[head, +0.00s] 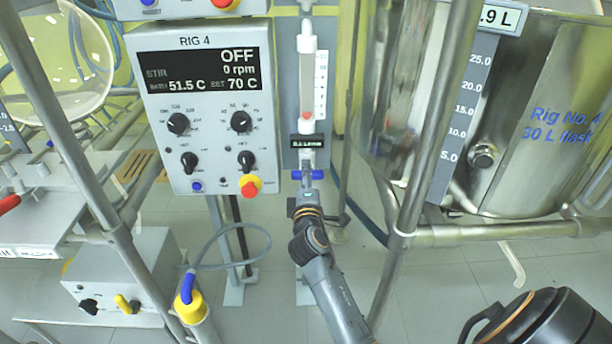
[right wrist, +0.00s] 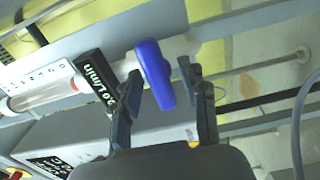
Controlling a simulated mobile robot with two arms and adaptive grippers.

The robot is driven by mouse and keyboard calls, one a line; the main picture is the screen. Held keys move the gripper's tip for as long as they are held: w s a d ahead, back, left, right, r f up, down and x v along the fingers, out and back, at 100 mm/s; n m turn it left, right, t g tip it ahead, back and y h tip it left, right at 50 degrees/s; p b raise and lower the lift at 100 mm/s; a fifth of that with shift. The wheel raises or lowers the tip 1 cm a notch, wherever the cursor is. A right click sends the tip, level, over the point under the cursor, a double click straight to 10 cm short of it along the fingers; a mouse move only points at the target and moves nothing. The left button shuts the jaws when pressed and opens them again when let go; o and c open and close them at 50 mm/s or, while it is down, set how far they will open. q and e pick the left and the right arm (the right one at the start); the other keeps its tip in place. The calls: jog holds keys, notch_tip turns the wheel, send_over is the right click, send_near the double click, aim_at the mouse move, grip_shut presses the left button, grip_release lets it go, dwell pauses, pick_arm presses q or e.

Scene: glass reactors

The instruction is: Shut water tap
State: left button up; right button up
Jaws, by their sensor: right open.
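The water tap has a blue handle (head: 318,174), just below the vertical flow meter tube (head: 306,85) beside the RIG 4 panel. The handle lies across the pipe. In the right wrist view, the blue handle (right wrist: 155,74) stands between the two dark fingers. My right gripper (head: 306,188) is at the tap, reaching up from below. It also shows in the right wrist view (right wrist: 160,76), open, with a finger on each side of the handle. A gap shows at the right finger; contact at the left one is unclear. My left gripper is not in view.
The RIG 4 control panel (head: 208,105) reads OFF and stands close to the left of the tap. A steel frame post (head: 428,120) and a large steel vessel (head: 545,120) stand to the right. A yellow-capped hose end (head: 190,305) is low left.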

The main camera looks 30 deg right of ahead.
jog(key=v, duration=0.7)
dwell(0.3)
